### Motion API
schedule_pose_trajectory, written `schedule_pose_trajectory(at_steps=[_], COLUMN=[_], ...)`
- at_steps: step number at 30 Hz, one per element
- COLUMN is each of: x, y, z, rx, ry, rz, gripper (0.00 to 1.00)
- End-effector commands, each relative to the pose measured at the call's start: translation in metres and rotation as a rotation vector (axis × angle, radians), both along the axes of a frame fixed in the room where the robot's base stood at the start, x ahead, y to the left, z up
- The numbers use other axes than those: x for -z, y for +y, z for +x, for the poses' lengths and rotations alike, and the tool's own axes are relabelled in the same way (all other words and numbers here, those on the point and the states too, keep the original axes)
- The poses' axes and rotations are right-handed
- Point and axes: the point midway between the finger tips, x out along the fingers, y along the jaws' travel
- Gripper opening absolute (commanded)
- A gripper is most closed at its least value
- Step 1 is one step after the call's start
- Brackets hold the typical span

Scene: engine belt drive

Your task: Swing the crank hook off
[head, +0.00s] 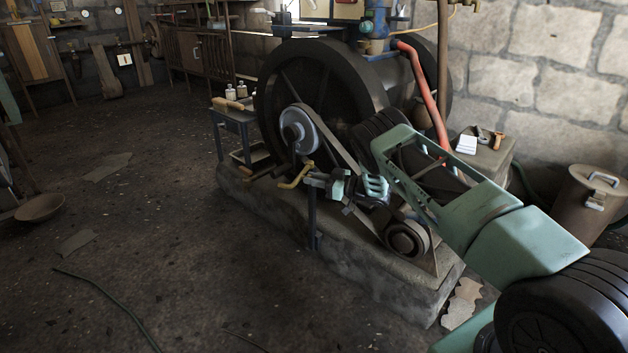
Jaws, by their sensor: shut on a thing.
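The crank hook (294,182) shows as a yellow bent bar low in front of the grey hub (297,131) of the big black flywheel (318,92). My gripper (311,180) reaches in from the right, and its fingertips are at the right end of the yellow bar. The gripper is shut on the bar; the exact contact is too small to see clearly. A flat belt (332,143) runs from the hub down toward a small round pulley (407,238). My arm hides part of the belt and the machine behind it.
The engine stands on a stone plinth (375,272). A thin blue post (312,220) stands just below my gripper. A small blue table (235,118) with bottles is at the left of the flywheel. A lidded bin (578,212) is at the right. The floor at left is mostly clear.

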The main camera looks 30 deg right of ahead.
Motion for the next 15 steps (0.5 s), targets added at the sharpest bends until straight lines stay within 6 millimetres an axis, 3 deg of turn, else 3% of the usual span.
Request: schedule_pose_trajectory(at_steps=[5,6,7,15], x=[-0.0004,-0.0005,-0.0005,-0.0007], y=[0.0001,0.0002,0.0001,0.0002], z=[0.0007,0.0008,0.0007,0.0005], rx=[0.002,0.002,0.002,0.002], ry=[-0.001,-0.001,-0.001,-0.001], rz=[0.0,0.0,0.0,0.001], gripper=[0.0,0.33,0.41,0.44])
